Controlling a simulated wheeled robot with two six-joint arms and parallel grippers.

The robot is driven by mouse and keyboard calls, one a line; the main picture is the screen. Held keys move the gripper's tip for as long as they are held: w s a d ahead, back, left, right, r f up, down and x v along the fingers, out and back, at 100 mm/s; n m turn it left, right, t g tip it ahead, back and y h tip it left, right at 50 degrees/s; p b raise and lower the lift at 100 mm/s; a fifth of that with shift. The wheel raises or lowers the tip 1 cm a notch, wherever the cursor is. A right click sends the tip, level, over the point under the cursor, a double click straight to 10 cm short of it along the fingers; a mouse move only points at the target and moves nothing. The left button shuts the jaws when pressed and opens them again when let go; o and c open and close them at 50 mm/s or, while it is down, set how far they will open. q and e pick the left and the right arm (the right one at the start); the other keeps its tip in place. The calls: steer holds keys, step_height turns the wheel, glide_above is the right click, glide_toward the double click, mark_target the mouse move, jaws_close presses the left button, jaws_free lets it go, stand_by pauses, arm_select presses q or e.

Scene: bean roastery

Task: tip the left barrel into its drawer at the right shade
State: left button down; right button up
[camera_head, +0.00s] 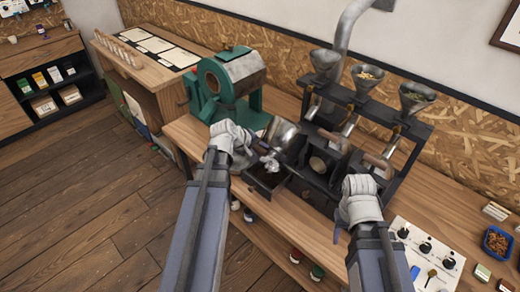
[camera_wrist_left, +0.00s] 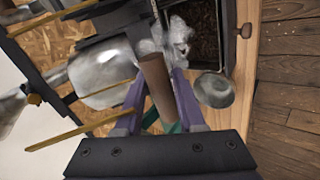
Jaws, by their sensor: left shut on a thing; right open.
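The left barrel (camera_head: 284,134) is silver metal and tilted, with its mouth above the open left drawer (camera_head: 262,190). The barrel also shows in the left wrist view (camera_wrist_left: 95,72). My left gripper (camera_head: 254,151) is shut on a brown wooden handle (camera_wrist_left: 157,85) beside the barrel. Pale, lumpy wisps (camera_wrist_left: 176,38) hang between barrel and drawer; I cannot tell what they are. Dark brown contents show in the drawer in the left wrist view (camera_wrist_left: 197,28); their exact shade is hard to judge. My right gripper (camera_head: 338,232) is open and empty in front of the stand.
Other barrels with brown handles (camera_head: 376,161) sit in the black stand under several funnels (camera_head: 417,95). A green roaster (camera_head: 243,82) stands at left. The floor at left is free.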

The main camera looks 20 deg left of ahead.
arm_select(q)
steer(key=shift+s+f, duration=0.35)
steer(key=c, duration=0.6)
jaws_free()
steer(key=shift+a, duration=0.1)
steer(key=shift+r, duration=0.1)
steer(key=shift+s+r+p, duration=0.2)
steer(key=shift+r+p, duration=0.15)
steer(key=shift+r, duration=0.05)
steer(key=p+v, duration=0.4)
steer(key=v, duration=0.1)
steer(key=shift+s+a+r+p, duration=0.1)
steer(key=shift+s+r+p, duration=0.15)
steer(key=shift+r+p, duration=0.1)
steer(key=shift+s+a+r, duration=0.15)
steer(key=shift+s+r, duration=0.2)
steer(key=shift+f, duration=0.1)
